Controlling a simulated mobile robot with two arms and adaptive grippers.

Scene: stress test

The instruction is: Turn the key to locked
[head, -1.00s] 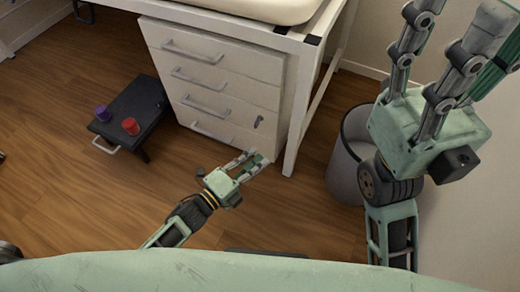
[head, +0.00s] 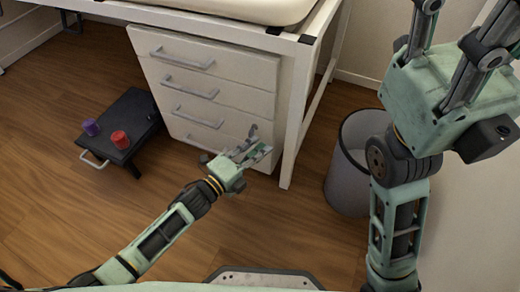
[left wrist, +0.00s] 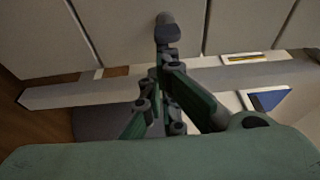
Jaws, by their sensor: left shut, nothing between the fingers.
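A white drawer unit (head: 215,88) stands under the desk, its drawers closed. A small grey key (head: 252,131) sits in the lock at the right side of its front. The key (left wrist: 167,27) also shows in the left wrist view, just beyond the fingers. My left gripper (head: 262,150) is shut and empty, just in front of and below the key. Its fingers (left wrist: 160,75) hide part of the unit; I cannot tell whether they touch the key. The key's exact angle is unclear. My right gripper (head: 447,25) is raised at the right, fingers apart, tips out of view.
A black low stool (head: 128,125) with a purple cup (head: 91,127) and a red cup (head: 120,139) stands left of the unit. A white desk leg (head: 294,125) and a grey bin (head: 348,178) stand to the right. The wooden floor in front is clear.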

